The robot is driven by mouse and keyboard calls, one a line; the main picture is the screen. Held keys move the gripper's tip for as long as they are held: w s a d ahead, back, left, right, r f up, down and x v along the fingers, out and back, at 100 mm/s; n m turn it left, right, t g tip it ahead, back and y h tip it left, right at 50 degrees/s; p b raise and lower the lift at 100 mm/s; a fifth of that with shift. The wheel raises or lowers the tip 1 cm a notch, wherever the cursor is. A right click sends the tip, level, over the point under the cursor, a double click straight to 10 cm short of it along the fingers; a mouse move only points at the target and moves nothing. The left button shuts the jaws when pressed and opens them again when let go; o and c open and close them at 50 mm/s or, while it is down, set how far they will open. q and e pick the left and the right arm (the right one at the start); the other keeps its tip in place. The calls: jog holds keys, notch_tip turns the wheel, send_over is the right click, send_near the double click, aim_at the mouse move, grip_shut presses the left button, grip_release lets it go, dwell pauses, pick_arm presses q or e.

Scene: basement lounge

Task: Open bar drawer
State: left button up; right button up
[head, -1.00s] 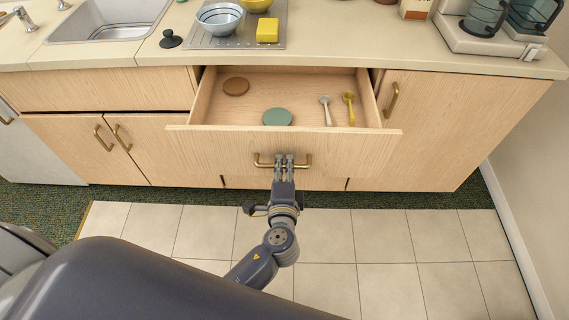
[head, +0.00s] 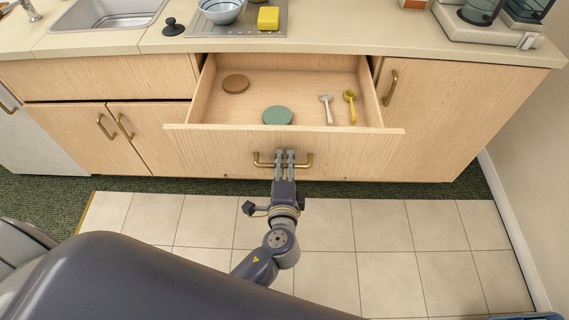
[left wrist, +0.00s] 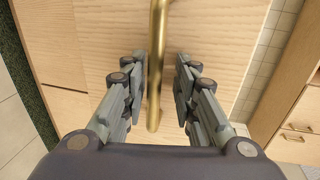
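The bar drawer (head: 284,146) is pulled well out of the light wood cabinet, and its inside is exposed. Its brass handle (head: 262,161) runs across the drawer front and also shows in the left wrist view (left wrist: 157,70). My left gripper (head: 284,156) is at the middle of this handle. In the left wrist view, my left gripper's fingers (left wrist: 158,62) stand on both sides of the bar, with a visible gap to each side, so it looks open around it. My right gripper is not in view.
A brown disc (head: 235,85), a green disc (head: 277,115), a pale spoon-like item (head: 328,110) and a yellow one (head: 350,106) lie in the drawer. The counter (head: 390,42) holds a bowl and a yellow block. The tiled floor (head: 350,225) is clear.

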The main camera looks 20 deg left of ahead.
pick_arm(q)
jog(key=shift+s+f, duration=0.15)
jog(key=v, duration=1.2)
jog(key=shift+r, duration=0.2)
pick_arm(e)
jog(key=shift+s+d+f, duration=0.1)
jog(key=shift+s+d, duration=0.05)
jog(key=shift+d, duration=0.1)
pick_arm(q)
jog(key=s+a+f+n+g+h+p, duration=0.15)
jog(key=s+f+g, duration=0.25)
jog(key=f, duration=1.1)
jog(key=s+a+f+g+h, duration=0.15)
jog(key=s+f+g, duration=0.25)
jog(key=f, duration=1.1)
jog(key=s+a+f+n+g, duration=0.3)
jog(key=s+a+f+n, duration=0.1)
jog(key=s+f, duration=0.4)
jog(key=s+a+f+n+g+h+p, duration=0.1)
jog(key=s+a+f+n+g, duration=0.2)
jog(key=s, duration=1)
notch_tip(320, 180, down, 5)
jog(key=a+n, duration=0.2)
jog(key=n, duration=0.2)
jog(key=shift+s+a, duration=0.3)
jog(key=shift+a, duration=0.05)
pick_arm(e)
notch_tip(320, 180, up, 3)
